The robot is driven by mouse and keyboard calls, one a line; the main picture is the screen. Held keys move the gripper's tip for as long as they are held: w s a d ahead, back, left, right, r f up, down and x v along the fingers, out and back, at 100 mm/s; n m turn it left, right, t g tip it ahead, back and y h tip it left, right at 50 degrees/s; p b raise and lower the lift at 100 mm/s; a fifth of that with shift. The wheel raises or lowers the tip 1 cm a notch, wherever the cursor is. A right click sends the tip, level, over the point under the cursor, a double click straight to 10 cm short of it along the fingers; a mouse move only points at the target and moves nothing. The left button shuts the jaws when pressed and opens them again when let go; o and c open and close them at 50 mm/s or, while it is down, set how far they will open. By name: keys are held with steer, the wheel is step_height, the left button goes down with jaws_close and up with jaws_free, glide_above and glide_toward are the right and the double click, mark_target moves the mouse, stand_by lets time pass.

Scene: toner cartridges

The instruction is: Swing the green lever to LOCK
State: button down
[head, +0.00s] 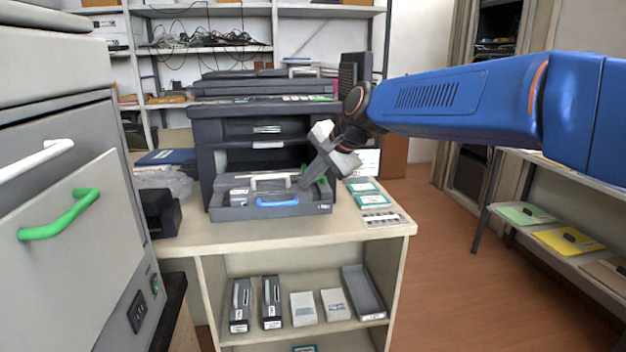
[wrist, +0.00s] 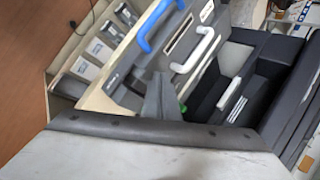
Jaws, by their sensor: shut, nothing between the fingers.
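A small green part (head: 325,181), likely the lever, shows at the right side of the printer's pulled-out tray (head: 228,213). My gripper hides part of it, and I cannot read a LOCK mark or tell the lever's angle. My gripper (head: 306,182) is shut and empty, pointing down at the tray's right end, close beside the green part. I cannot tell whether they touch. A toner cartridge with a white handle (head: 270,179) lies in the tray.
The dark printer (head: 200,130) stands on a bench (head: 240,238). The tray has a blue front handle (head: 278,202). Flat boxes (head: 372,201) lie right of it. A grey cabinet with a green handle (head: 62,218) is close at left. Floor at right is clear.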

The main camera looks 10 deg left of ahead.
steer(key=shift+w+a, duration=0.2)
steer(key=shift+a, duration=0.1)
steer(key=shift+d, duration=0.1)
stand_by(0.6)
